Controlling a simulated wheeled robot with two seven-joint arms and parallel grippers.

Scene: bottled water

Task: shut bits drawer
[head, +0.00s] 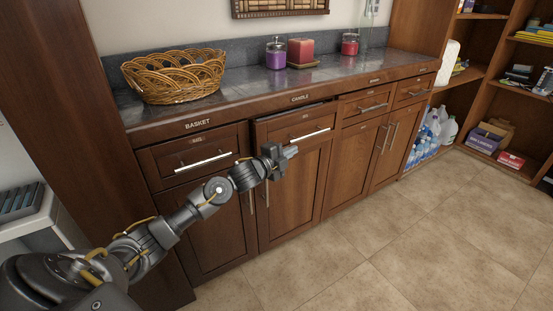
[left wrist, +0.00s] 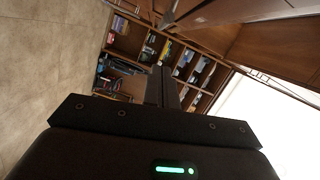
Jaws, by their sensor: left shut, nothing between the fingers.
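A wooden cabinet (head: 357,158) has a row of drawers under its dark stone top. The second drawer from the left (head: 292,124), below the CANDLE label, stands slightly out, with a dark gap along its top edge. My left gripper (head: 293,151) is shut and empty, just below the second drawer's bar handle (head: 310,134) and in front of the door beneath. Its closed fingers also show in the left wrist view (left wrist: 161,82). My right gripper is not in view.
A wicker basket (head: 175,77), a purple candle jar (head: 276,53) and red candles stand on the countertop (head: 235,83). Open shelves (head: 483,75) with boxes and bottles stand at the right. The tiled floor (head: 400,240) in front is clear.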

